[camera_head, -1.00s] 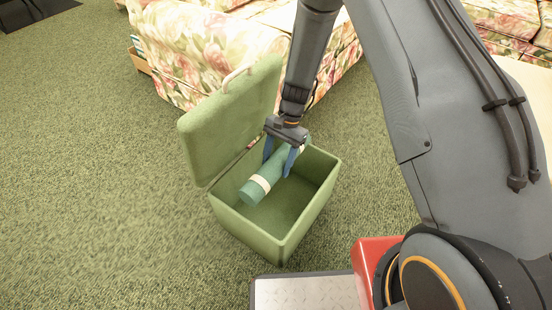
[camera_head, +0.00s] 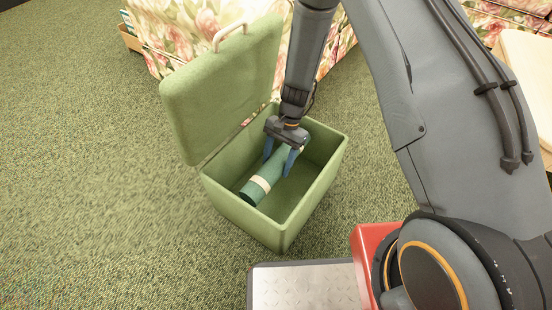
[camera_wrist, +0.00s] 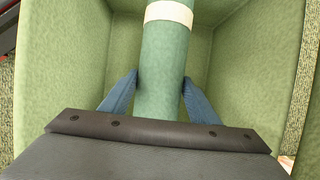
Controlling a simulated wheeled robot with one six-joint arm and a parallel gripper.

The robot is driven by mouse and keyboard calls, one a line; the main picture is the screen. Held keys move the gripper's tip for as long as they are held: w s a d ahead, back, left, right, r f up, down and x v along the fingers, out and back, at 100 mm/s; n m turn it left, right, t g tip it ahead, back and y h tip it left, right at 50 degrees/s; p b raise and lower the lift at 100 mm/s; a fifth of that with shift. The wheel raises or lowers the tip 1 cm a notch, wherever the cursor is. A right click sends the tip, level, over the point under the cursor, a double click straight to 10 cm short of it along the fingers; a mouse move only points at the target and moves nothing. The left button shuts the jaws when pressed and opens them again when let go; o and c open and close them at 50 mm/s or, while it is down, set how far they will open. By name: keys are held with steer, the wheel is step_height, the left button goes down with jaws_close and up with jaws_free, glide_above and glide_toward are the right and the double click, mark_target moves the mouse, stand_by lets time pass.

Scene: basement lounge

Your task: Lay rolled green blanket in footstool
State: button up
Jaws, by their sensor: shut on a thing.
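The rolled green blanket (camera_head: 256,190) is a dark green roll with cream bands. It lies slantwise inside the green footstool (camera_head: 250,220), an open box with its lid (camera_head: 222,90) raised at the back left. My gripper (camera_head: 280,165) reaches down into the box and is shut on the roll near its middle. In the wrist view the blanket (camera_wrist: 163,60) runs between the two blue fingers (camera_wrist: 152,95), with the footstool's walls (camera_wrist: 235,75) on both sides. I cannot tell whether the roll touches the floor of the box. Its far end is partly hidden by my gripper.
A floral sofa (camera_head: 180,40) stands behind the footstool. A pale wooden table (camera_head: 525,75) is at the right edge. Green carpet (camera_head: 90,210) is clear to the left.

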step_height(320, 180, down, 12)
steer(key=b, duration=0.8)
steer(key=shift+r+b, duration=0.15)
steer(key=shift+b, duration=0.2)
steer(key=o, duration=1.3)
steer(key=shift+r, duration=0.1)
steer(key=p+v, duration=0.3)
steer(key=v, duration=0.4)
steer(key=shift+w+r, duration=0.2)
steer(key=shift+r, duration=0.1)
